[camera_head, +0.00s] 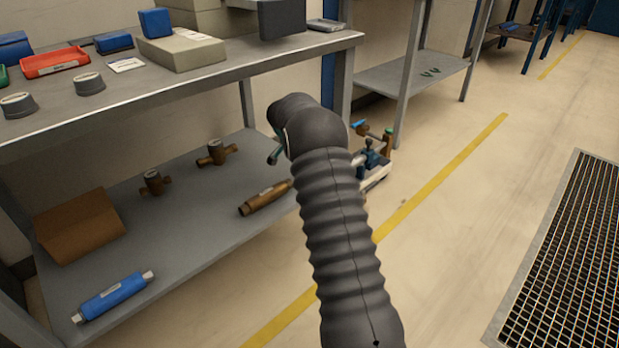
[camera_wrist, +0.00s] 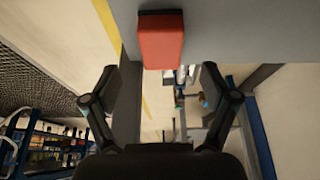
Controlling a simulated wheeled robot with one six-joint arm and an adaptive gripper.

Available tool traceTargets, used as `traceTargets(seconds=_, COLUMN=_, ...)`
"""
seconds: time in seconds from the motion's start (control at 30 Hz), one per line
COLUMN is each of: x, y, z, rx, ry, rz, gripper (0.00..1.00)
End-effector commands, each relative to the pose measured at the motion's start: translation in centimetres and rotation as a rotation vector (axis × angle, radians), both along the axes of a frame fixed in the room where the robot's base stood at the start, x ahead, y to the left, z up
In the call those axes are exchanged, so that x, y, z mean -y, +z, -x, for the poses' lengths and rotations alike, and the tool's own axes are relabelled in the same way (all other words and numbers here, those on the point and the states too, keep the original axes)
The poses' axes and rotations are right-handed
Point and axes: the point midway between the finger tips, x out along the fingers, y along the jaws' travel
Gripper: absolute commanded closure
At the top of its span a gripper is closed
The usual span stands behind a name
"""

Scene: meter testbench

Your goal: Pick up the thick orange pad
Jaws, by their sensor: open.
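The thick orange pad (camera_wrist: 161,42) shows in the wrist view as a red-orange block at the top middle. It lies on a grey surface close to its edge. My gripper (camera_wrist: 160,72) is open, with one finger on each side of the picture and nothing between them. The pad lies ahead of the gap between the fingers, apart from both. In the head view I cannot make out the pad; my dark arm covers the middle of the picture and hides most of my gripper.
The grey bench top (camera_head: 150,100) carries a red tray (camera_head: 55,62), a beige box (camera_head: 182,50) and round meters. The lower shelf (camera_head: 180,215) holds a blue cylinder (camera_head: 113,297), brass fittings and a cardboard piece (camera_head: 80,226). Floor to the right is open beside a floor grating (camera_head: 565,255).

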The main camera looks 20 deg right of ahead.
Motion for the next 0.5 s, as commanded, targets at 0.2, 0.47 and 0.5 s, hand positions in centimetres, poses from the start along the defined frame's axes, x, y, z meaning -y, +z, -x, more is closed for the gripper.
traceTargets(seconds=0.2, x=0.6, y=-1.5, z=-0.2, rx=0.001, ry=0.001, rz=0.000, gripper=0.15)
traceTargets(seconds=0.47, x=1.6, y=-3.5, z=-0.6, rx=-0.002, ry=-0.001, rz=0.000, gripper=0.15)
traceTargets(seconds=0.5, x=1.8, y=-4.0, z=-0.7, rx=-0.002, ry=-0.001, rz=0.000, gripper=0.15)
